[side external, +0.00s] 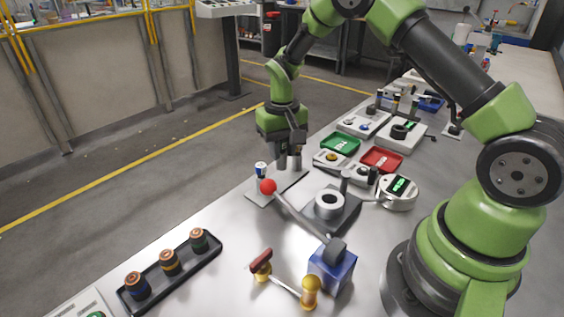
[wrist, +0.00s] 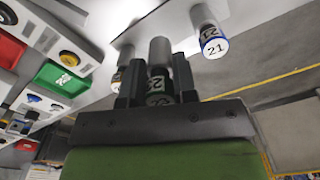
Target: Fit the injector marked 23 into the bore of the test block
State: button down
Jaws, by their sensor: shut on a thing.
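My gripper (side external: 290,160) is shut on an injector (wrist: 159,90), a grey cylinder with a dark, marked end between the fingers in the wrist view. Its number is shaded and I cannot read it surely. The gripper is low over the light plate (side external: 256,197); I cannot tell whether the injector touches it. An injector marked 21 (wrist: 213,46), with a blue ring, stands beside it and also shows in the side view (side external: 261,169). Another injector is mostly hidden behind a finger. A dark block with a grey ring (side external: 329,203) around a bore, likely the test block, stands to the right.
A red-knobbed lever (side external: 269,187) rises from a blue block (side external: 333,268) across the front of the ring. A black tray (side external: 201,257) holds several dark cylinders. Green (side external: 340,143) and red (side external: 382,160) trays and a round gauge (side external: 398,192) stand behind.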

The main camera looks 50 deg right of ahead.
aim_at(284, 141)
jog(key=r, duration=0.5)
jog(key=shift+s+a+r, duration=0.1)
jog(key=shift+s+r, duration=0.25)
jog(key=shift+s, duration=0.05)
jog(key=s+a+r+n, duration=0.1)
jog(key=s+a+r, duration=0.1)
jog(key=s, duration=1.1)
jog(key=shift+s+f, duration=0.15)
jog(key=shift+f, duration=4.6)
jog(key=shift+f, duration=0.1)
jog(key=c, duration=0.9)
grip_release()
